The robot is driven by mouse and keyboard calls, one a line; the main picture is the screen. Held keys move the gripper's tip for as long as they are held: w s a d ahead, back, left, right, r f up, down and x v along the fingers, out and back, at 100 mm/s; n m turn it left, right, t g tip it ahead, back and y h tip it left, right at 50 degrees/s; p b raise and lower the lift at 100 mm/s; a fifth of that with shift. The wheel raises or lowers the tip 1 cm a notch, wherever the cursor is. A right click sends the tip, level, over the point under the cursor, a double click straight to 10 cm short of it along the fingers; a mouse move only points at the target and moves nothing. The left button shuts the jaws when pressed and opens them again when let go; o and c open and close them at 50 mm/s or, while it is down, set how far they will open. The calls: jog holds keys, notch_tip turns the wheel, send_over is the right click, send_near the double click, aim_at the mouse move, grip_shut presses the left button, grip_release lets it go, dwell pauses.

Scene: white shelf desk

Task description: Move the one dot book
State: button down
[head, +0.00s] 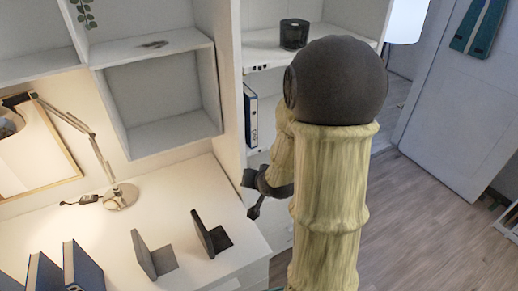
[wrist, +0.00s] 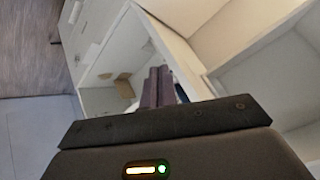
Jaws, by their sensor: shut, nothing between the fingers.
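Several dark blue books stand upright at the front left of the desk in the head view, one of them a blue book (head: 84,268). A blue and white binder (head: 251,118) stands in a compartment of the tall shelf. I cannot make out dots on any of them, so I cannot tell which is the one dot book. My gripper (head: 254,198) is in front of the tall shelf, below the binder and apart from the books. In the wrist view its dark fingers (wrist: 158,86) are together and empty, pointing towards white shelf compartments.
Two dark bookends, one a black bookend (head: 211,236), stand on the white desk (head: 190,190). A lamp (head: 120,196) stands behind them. A dark cup (head: 294,33) sits on the shelf. Wooden floor (head: 425,215) is open at right.

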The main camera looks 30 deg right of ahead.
aim_at(254, 138)
jog(key=w+d+m+t+y+b, duration=0.1)
jog(key=w+d+m+t+b, duration=0.1)
jog(key=d+m+t+b, duration=0.3)
jog(key=d+m+t, duration=0.4)
jog(key=m, duration=0.2)
jog(key=w+p, duration=0.1)
jog(key=w, duration=0.8)
jog(key=w+p, duration=0.1)
jog(key=w, duration=0.4)
jog(key=shift+a+p, duration=0.25)
jog(key=shift+p, duration=0.1)
jog(key=shift+a, duration=0.1)
